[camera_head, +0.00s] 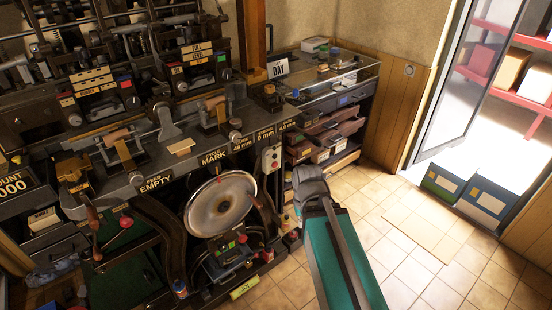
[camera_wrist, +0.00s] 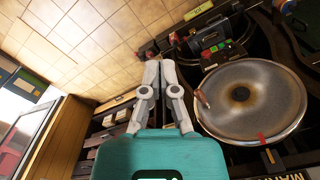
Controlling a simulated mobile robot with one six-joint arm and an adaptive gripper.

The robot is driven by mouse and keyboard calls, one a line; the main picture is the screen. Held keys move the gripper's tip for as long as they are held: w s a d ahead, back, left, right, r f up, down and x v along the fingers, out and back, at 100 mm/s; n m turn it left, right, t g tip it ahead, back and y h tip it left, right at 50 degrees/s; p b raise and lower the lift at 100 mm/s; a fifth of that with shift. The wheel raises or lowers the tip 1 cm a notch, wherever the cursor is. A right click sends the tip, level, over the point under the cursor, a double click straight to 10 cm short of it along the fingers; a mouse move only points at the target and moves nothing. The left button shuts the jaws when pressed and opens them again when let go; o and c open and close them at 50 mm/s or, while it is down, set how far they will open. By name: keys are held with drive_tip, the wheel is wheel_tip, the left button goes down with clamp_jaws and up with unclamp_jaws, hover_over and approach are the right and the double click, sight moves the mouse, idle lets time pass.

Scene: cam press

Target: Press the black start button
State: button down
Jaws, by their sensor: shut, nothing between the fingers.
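My gripper (camera_wrist: 158,72) is shut and empty in the wrist view, its two grey fingers together. In the head view, my gripper (camera_head: 309,184) is in front of the right end of the machine bench, low and over the floor side. A small pale control box (camera_head: 272,158) is on the bench front, just left of and above my gripper. It carries a red button and another small button, too small to read. I cannot make out for certain which one is the black start button. My gripper appears apart from the box.
A large metal disc (camera_head: 219,203) stands at the bench front and also fills the right of the wrist view (camera_wrist: 250,100). A motor unit with green and red buttons (camera_head: 228,256) is below it. Drawers (camera_head: 331,135) stand behind my gripper.

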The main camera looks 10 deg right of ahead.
drive_tip(key=shift+f, duration=0.1)
drive_tip(key=m+t+y+b, duration=0.35)
drive_tip(key=t+b, duration=1.25)
drive_tip(key=b, duration=0.9)
approach(275, 157)
drive_tip(key=s+a, duration=0.4)
drive_tip(key=s, duration=0.1)
drive_tip(key=w+d+f+m+t+h+b, duration=0.2)
drive_tip(key=w+d+m+h+b, duration=0.2)
drive_tip(key=d+m+h+b, duration=0.3)
drive_tip(key=shift+d+t+h+b, duration=0.4)
drive_tip(key=shift+d+h+b, duration=0.1)
drive_tip(key=shift+h, duration=0.45)
drive_tip(key=shift+w+a, duration=0.1)
drive_tip(key=shift+w, duration=0.05)
drive_tip(key=w+a, duration=0.4)
drive_tip(key=w, duration=0.3)
drive_tip(key=shift+w, duration=0.2)
